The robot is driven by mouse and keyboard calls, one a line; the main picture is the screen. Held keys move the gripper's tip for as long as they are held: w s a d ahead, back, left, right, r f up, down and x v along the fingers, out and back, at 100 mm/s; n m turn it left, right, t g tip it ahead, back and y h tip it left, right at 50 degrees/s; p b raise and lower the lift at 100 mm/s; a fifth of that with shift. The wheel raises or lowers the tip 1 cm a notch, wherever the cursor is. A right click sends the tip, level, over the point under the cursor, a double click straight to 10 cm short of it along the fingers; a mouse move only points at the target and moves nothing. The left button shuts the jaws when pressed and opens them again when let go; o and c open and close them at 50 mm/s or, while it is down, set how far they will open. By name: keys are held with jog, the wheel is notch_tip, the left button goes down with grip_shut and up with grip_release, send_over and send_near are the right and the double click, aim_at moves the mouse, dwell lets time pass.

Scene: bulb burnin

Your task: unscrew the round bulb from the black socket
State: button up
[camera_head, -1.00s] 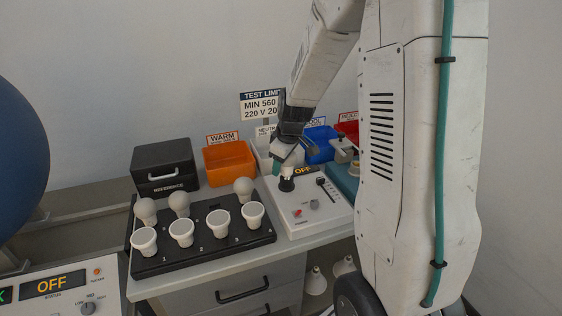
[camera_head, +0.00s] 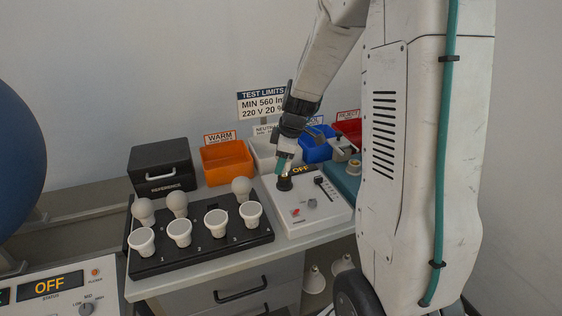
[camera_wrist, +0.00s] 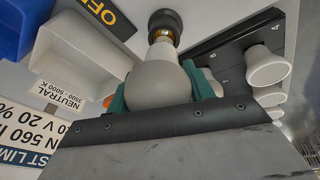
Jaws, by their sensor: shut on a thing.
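The round bulb (camera_wrist: 158,88) is a pale globe with a gold screw base, seen large in the wrist view. My gripper (camera_wrist: 157,88) is shut on it, with a green finger pad on each side of the globe. The black socket (camera_wrist: 165,22) is at the bulb's base end, and some gold thread shows beside its rim. I cannot tell whether the thread is still engaged. In the head view my gripper (camera_head: 282,165) is just above the black socket (camera_head: 285,184) on the white tester box, and the bulb is mostly hidden by the gripper.
A black rack (camera_head: 200,250) with several bulbs stands left of the tester box (camera_head: 325,208). Behind are an orange bin (camera_head: 227,163), a white bin (camera_head: 263,157), a blue bin (camera_head: 315,151) and a red bin (camera_head: 349,130). A black reference case (camera_head: 160,166) stands at the back left.

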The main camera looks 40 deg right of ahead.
jog(key=shift+r, duration=1.1)
jog(key=shift+r, duration=0.1)
jog(key=shift+r, duration=2.4)
